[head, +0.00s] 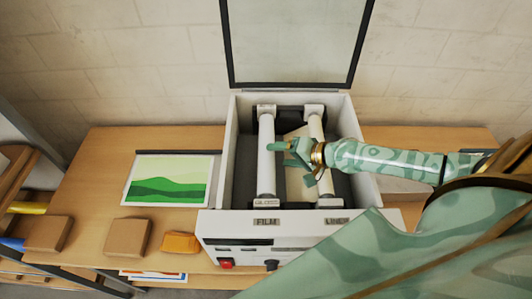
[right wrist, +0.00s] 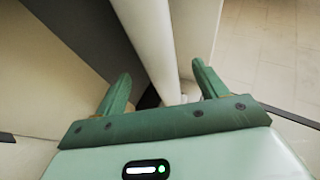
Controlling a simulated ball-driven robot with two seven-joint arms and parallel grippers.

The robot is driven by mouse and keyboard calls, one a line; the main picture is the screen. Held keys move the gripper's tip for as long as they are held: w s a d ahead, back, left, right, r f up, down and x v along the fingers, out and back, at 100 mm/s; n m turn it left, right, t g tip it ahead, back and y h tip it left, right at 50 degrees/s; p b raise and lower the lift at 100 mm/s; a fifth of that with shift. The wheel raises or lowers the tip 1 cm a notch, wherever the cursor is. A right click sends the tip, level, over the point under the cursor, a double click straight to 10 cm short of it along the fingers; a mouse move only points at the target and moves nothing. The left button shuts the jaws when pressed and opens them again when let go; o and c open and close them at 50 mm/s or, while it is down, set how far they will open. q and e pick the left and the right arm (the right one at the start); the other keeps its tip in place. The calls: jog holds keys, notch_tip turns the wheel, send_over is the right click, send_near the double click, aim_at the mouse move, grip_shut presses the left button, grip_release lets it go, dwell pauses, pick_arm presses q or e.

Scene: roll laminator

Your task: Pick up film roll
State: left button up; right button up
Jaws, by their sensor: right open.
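The film roll (head: 266,160) is a white cylinder standing lengthwise in the left side of the open laminator (head: 232,150), behind the FILM label. A similar white roll (head: 317,132) sits on the right behind the LINER label. My right gripper (head: 292,160) reaches in from the right over the bay. Its fingers are open, with one fingertip overlapping the film roll in the head view. In the right wrist view a white cylinder (right wrist: 150,40), which looks like the film roll, runs between the open fingers (right wrist: 160,78). I cannot tell whether they touch it. My left gripper is not in view.
The laminator's raised lid (head: 295,40) stands at the back. A green landscape print (head: 170,180) lies on the wooden table (head: 85,190) to the left. Brown blocks (head: 128,238) and an orange one (head: 181,243) sit along the front. My right arm covers the table's right side.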

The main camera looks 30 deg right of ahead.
aim_at(274, 153)
jog(key=x, duration=0.4)
jog(key=b+x, duration=0.1)
jog(key=x, duration=0.2)
jog(key=shift+w+d+f, duration=0.1)
jog(key=shift+w+d, duration=0.15)
jog(key=shift+s, duration=0.1)
jog(key=c, duration=1.3)
jog(key=shift+r, duration=0.2)
jog(key=shift+c, duration=0.7)
